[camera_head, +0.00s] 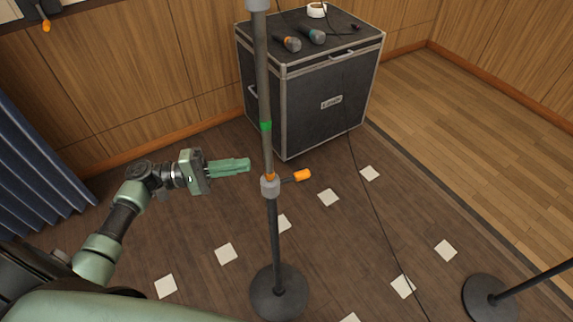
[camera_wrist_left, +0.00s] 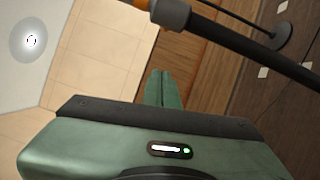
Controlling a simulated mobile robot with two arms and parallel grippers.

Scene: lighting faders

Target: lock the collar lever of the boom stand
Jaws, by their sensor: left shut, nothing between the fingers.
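The boom stand (camera_head: 275,235) stands upright on a round black base in the middle of the head view. Its grey collar (camera_head: 270,187) sits partway up the pole, and the collar lever (camera_head: 302,175) with an orange tip sticks out to the right. A green band (camera_head: 266,126) marks the pole above the collar. My left gripper (camera_head: 248,164) is shut and empty, just left of the pole and a little above the collar, apart from it. In the left wrist view the shut fingers (camera_wrist_left: 160,75) point towards the pole and collar (camera_wrist_left: 170,14); the lever is not clear there. My right gripper is not in view.
A black flight case (camera_head: 325,100) with microphones (camera_head: 312,35) and a white tape roll (camera_head: 317,9) on top stands behind the pole. Another stand base (camera_head: 490,298) is at the lower right. A cable runs over the floor, which has several white squares.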

